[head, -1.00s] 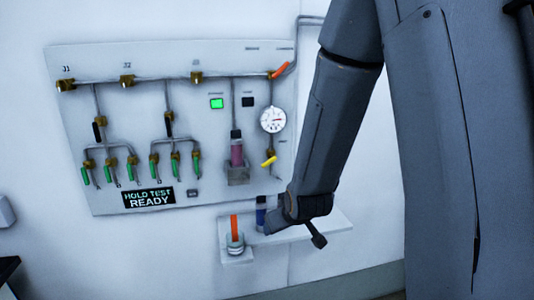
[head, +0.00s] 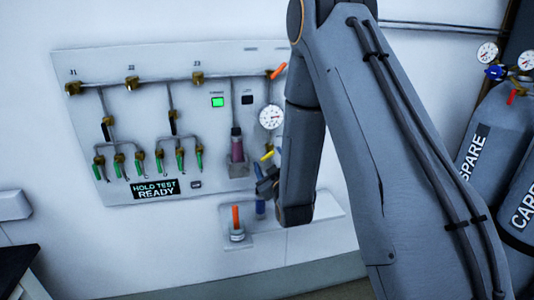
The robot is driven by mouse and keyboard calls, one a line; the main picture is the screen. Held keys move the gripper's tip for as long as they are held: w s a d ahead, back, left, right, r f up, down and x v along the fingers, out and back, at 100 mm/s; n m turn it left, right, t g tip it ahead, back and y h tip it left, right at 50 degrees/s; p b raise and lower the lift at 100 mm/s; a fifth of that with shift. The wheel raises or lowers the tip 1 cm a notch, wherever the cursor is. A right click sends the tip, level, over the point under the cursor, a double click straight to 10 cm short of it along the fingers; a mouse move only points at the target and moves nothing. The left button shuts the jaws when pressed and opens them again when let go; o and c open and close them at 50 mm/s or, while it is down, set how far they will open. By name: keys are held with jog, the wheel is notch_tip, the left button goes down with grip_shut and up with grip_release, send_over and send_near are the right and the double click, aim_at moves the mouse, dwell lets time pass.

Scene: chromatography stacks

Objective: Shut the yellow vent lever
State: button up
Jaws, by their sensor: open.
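The yellow vent lever (head: 267,156) is on the right side of the wall panel, below the round white gauge (head: 271,117). It slants, its lower left end free. My gripper (head: 266,181) is open, just below the yellow lever and in front of the panel's lower right edge. Its fingers are small and dark here, and I cannot tell whether they touch the lever. My arm covers the panel's right edge beside it.
A shelf (head: 294,232) below holds an orange-topped item (head: 236,217) and a blue item (head: 260,207), close under my gripper. A purple vial (head: 237,147) sits in a holder left of the lever. Grey cylinders (head: 487,135) stand at far right.

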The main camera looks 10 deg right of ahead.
aim_at(267, 156)
jog(key=shift+w+p, duration=0.55)
jog(key=shift+w, duration=1.45)
jog(key=c, duration=1.1)
jog(key=shift+o, duration=0.2)
jog(key=m+b, duration=0.1)
jog(key=m, duration=0.1)
jog(key=shift+r+m+b, duration=0.15)
jog(key=shift+m+b, duration=0.15)
jog(key=shift+m, duration=0.1)
jog(key=shift+r+m+b, duration=0.2)
jog(key=shift+m+b, duration=0.2)
jog(key=shift+m, duration=0.45)
jog(key=shift+r+m+b, duration=0.15)
jog(key=shift+m+b, duration=0.25)
jog(key=shift+m, duration=0.45)
